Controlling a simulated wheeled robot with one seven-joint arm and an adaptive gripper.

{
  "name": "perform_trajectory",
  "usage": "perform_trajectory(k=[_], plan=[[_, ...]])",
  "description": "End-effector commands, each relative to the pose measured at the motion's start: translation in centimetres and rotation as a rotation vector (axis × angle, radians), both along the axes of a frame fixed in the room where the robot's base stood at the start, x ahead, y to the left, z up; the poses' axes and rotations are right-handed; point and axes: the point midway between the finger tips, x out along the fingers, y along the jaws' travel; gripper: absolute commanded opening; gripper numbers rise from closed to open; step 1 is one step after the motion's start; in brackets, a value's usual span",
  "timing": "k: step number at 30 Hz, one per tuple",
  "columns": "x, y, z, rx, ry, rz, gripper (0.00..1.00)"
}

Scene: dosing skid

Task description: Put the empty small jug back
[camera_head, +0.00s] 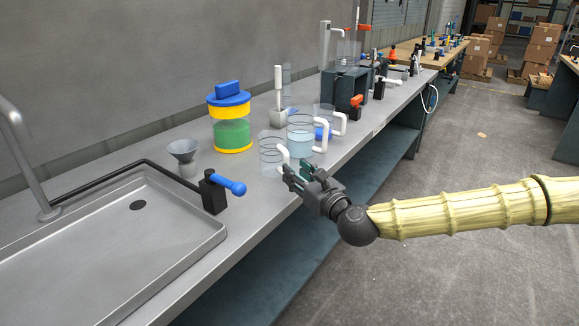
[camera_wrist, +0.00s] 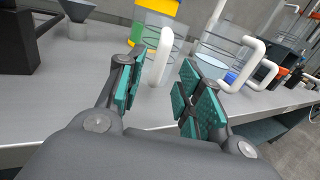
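The small jug (camera_head: 270,157) is clear, looks empty, and stands upright on the steel counter, its white handle facing my gripper. In the wrist view its handle (camera_wrist: 159,62) appears between my two fingers, with a visible gap on each side; the jug's clear wall lies behind it. My gripper (camera_head: 298,173) is open beside the handle, at the counter's front edge; its green-padded fingers (camera_wrist: 161,88) hold nothing. Whether the fingertips reach past the handle is hard to tell.
A larger jug with pale blue liquid (camera_head: 299,139) stands close behind, with another clear jug beyond it. A yellow-and-blue container with green contents (camera_head: 231,134), a grey funnel (camera_head: 184,152) and a blue-handled valve (camera_head: 228,184) stand to the left. A sink (camera_head: 100,255) lies front left.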

Motion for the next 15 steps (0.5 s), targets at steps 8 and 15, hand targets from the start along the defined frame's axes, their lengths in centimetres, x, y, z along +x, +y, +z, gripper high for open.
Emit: perform_trajectory(k=[8, 15], plan=[[-3.6, -2.3, 0.0, 0.001, 0.001, -0.001, 0.36], [-4.9, -3.0, 0.0, 0.001, -0.001, 0.0, 0.36]])
